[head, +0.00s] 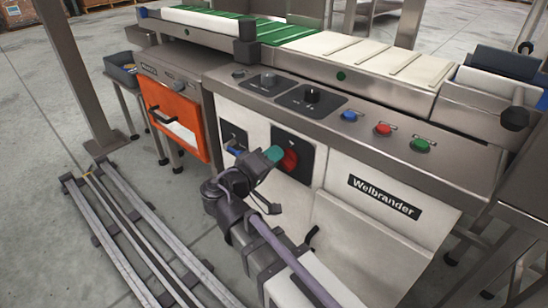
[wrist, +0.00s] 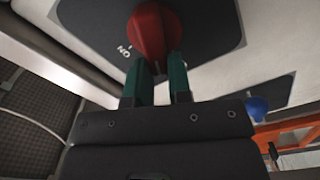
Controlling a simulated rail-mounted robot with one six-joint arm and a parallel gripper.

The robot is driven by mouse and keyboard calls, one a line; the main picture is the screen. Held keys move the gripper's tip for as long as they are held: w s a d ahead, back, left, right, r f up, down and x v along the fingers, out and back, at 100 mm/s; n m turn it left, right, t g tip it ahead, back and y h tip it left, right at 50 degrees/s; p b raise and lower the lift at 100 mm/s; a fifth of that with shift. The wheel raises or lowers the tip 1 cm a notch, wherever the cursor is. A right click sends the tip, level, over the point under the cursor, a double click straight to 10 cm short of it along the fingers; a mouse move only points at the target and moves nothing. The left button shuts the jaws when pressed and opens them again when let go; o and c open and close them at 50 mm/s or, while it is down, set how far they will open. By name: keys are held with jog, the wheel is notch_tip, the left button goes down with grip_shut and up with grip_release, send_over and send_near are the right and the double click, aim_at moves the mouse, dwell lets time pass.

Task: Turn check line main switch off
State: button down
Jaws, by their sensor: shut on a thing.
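The main switch is a red rotary knob (head: 289,160) on a dark plate (head: 305,148) on the front of the check line cabinet. In the wrist view the red knob (wrist: 152,35) sits between the green fingertips of my gripper (wrist: 161,70), which is shut on it. The letters "ON" show on the plate beside the knob; the knob's pointer direction is partly hidden by the fingers. In the head view my gripper (head: 273,154) reaches the knob from the left front.
A blue knob (wrist: 258,107) on a second dark plate (head: 232,138) is close beside. An orange-framed unit (head: 178,118) stands left. Blue (head: 349,116), red (head: 383,130) and green (head: 420,145) buttons line the top panel. A conveyor (head: 330,45) runs behind. Floor rails (head: 130,245) lie in front.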

jog(key=n, duration=0.2)
jog(key=f+n+b, duration=0.1)
jog(key=n, duration=0.2)
jog(key=shift+a+f, duration=0.1)
dwell(0.4)
jog(key=c, duration=1)
grip_release()
jog(key=shift+c, duration=0.2)
jog(key=v, duration=1)
jog(key=shift+s+a, duration=0.2)
jog(key=shift+a, duration=0.1)
